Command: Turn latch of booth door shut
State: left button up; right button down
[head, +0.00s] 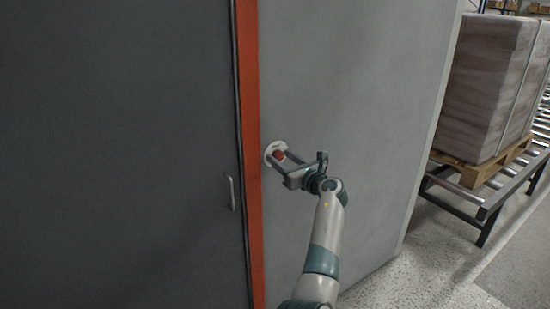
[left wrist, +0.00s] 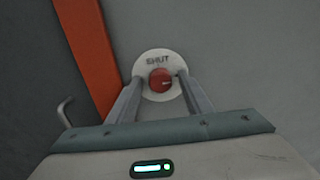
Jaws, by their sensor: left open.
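The latch is a red round knob (left wrist: 160,80) on a white disc (left wrist: 151,63) marked "SHUT", fixed to the light grey wall panel. In the head view the red knob (head: 279,155) shows partly between the fingers of my left gripper (head: 281,163). In the left wrist view my left gripper (left wrist: 158,88) is open, with one finger on each side of the knob. I cannot tell whether the fingers touch it. The dark grey booth door (head: 120,150) is at the left and looks closed against the orange frame (head: 247,120). My right gripper is not in view.
A metal door handle (head: 231,193) sticks out of the door left of the orange frame. A wrapped stack (head: 490,85) on a wooden pallet (head: 478,165) stands on a roller conveyor (head: 480,200) at the right. Speckled floor (head: 435,265) is clear at lower right.

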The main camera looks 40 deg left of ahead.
pick_arm(q)
jog(key=shift+a, duration=0.1)
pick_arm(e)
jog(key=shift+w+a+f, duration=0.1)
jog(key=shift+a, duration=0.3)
pick_arm(q)
jog(key=shift+r, duration=0.1)
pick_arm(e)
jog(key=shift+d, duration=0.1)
pick_arm(q)
jog(key=shift+c, duration=0.3)
jog(key=c, duration=1)
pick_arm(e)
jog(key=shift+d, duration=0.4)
